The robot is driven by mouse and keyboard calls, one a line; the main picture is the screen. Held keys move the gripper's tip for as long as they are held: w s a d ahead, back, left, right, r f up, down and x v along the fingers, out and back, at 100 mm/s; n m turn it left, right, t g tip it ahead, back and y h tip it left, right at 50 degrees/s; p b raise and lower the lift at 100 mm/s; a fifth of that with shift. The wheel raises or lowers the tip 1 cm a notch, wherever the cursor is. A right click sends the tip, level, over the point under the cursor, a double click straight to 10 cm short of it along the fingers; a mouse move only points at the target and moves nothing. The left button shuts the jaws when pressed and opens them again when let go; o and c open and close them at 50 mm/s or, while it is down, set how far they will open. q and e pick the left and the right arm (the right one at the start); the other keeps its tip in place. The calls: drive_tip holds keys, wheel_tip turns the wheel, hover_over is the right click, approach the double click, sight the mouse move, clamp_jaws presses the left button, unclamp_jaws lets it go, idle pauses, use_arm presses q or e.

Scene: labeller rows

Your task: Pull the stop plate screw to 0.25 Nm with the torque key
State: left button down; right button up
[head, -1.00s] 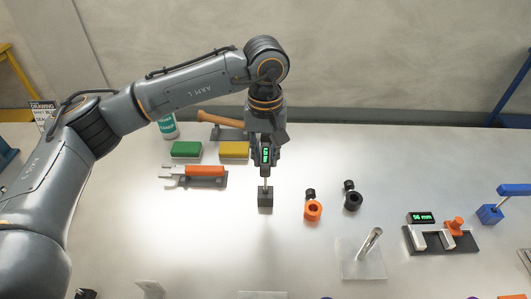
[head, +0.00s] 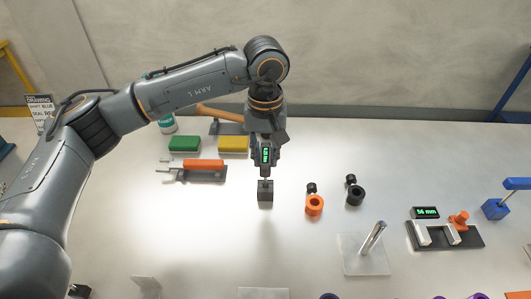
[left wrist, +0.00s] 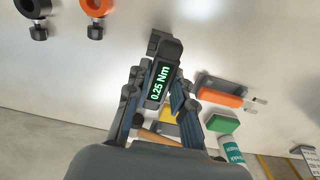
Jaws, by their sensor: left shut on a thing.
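My left gripper (head: 265,160) is shut on the torque key (left wrist: 160,82), whose green display reads 0.25 Nm in the left wrist view. The key points straight down, its thin shank over a small black block (head: 265,195) on the table. The shank's lower end meets the top of the block; I cannot tell how far it goes in. I cannot pick out a stop plate or its screw for certain. My right gripper is not in view.
An orange collar (head: 314,206) and a black collar (head: 355,197) lie right of the block. A clear plate with a metal pin (head: 372,238) and a gauge (head: 446,235) are farther right. An orange-handled tool (head: 204,164) and sponges (head: 184,144) are to the left.

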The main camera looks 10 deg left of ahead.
use_arm(q)
drive_tip(key=shift+f+b, duration=0.3)
drive_tip(key=shift+f, duration=0.1)
drive_tip(key=c, duration=1.1)
unclamp_jaws()
wheel_tip(320, 180, up, 12)
drive_tip(key=shift+r, duration=0.1)
